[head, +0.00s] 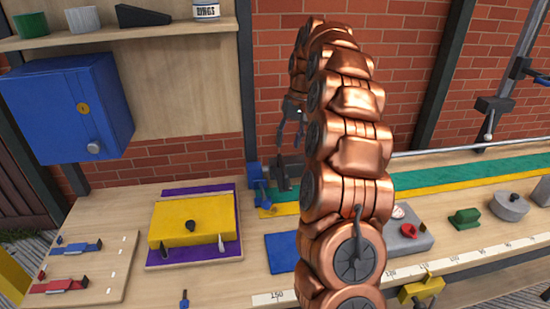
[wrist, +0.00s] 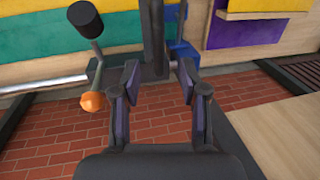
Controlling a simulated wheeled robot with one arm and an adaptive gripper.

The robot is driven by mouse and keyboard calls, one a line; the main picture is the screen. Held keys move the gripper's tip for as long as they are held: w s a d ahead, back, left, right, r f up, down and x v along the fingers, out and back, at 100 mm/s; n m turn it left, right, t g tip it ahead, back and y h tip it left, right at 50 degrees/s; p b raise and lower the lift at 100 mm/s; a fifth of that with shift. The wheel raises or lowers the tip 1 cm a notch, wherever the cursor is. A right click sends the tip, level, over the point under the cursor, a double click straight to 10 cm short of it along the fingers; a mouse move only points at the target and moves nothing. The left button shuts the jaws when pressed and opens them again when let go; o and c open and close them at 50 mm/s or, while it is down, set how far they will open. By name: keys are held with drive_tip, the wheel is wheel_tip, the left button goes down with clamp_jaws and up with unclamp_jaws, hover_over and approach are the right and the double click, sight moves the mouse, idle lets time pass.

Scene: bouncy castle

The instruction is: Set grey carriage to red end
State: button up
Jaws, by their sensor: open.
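The dark grey carriage (wrist: 153,40) shows in the wrist view on a silver rail, just beyond my fingertips. In the head view the carriage (head: 284,172) is near the rail's left end, beside a blue end piece (head: 258,182); my arm hides part of this area. My gripper (wrist: 158,74) is open, its two fingers apart with the carriage's lower part seen between them. In the head view my gripper (head: 291,130) hangs just above the carriage. I cannot tell whether a finger touches it. No red end of the rail is in clear view.
The silver rail (head: 440,149) runs right along the bench's back. An orange ball (wrist: 93,102) on a lever is left of my gripper in the wrist view. A yellow block (head: 190,222), a blue mat (head: 281,252) and a green block (head: 464,218) occupy the bench.

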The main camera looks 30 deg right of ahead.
sight(283, 163)
drive_tip(key=shift+w+a+f+p, duration=0.15)
drive_tip(key=shift+w+f+p, duration=0.1)
drive_tip(key=shift+f, duration=1.05)
drive_tip(key=shift+w+a+f+p, duration=0.15)
drive_tip(key=shift+f+p, duration=0.1)
drive_tip(key=shift+f, duration=1.05)
drive_tip(key=shift+w+a+f+p, duration=0.1)
drive_tip(key=shift+w+f+p, duration=0.15)
drive_tip(key=shift+f, duration=1.05)
clamp_jaws()
